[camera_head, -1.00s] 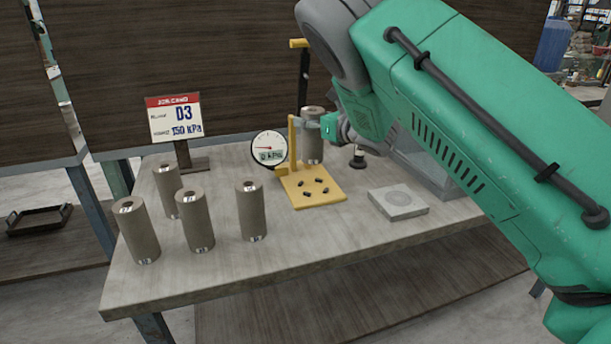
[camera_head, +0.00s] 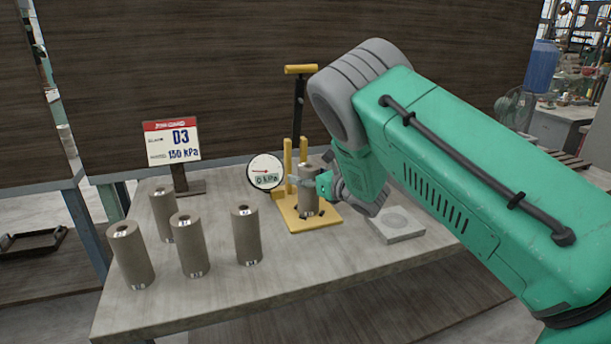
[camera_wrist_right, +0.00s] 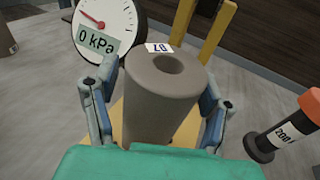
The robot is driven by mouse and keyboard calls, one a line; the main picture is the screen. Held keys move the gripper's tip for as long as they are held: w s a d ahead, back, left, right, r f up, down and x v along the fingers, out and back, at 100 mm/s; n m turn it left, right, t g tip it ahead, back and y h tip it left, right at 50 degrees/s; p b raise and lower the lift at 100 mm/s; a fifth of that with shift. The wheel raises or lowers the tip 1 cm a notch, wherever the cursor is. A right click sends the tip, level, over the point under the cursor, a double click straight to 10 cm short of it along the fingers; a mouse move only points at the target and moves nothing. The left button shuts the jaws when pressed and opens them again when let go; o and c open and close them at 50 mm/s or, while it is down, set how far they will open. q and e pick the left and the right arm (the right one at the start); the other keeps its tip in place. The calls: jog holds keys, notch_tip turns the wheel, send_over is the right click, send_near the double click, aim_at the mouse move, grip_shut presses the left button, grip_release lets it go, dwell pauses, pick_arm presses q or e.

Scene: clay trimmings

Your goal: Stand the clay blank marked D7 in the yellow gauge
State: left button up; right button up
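The clay blank (camera_head: 309,193), a grey-brown hollow cylinder, is upright over the base plate of the yellow gauge (camera_head: 328,219), in front of its posts. In the right wrist view the blank (camera_wrist_right: 160,98) has a white label on its top that seems to read D7, upside down. Whether the blank's bottom touches the plate is hard to tell. My left gripper is out of view.
Several similar clay blanks (camera_head: 190,245) stand on the left of the table (camera_head: 270,280). A dial (camera_head: 265,172) reads 0 kPa. A card (camera_head: 172,140) reads D3, 150 kPa. A grey slab (camera_head: 398,226) lies right of the gauge. An orange-topped black weight (camera_wrist_right: 284,130) stands nearby.

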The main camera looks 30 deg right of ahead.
jog(key=shift+s, duration=0.15)
jog(key=s+d+r, duration=0.1)
jog(key=s, duration=1)
jog(key=shift+s+d+r, duration=0.25)
jog(key=shift+d, duration=0.15)
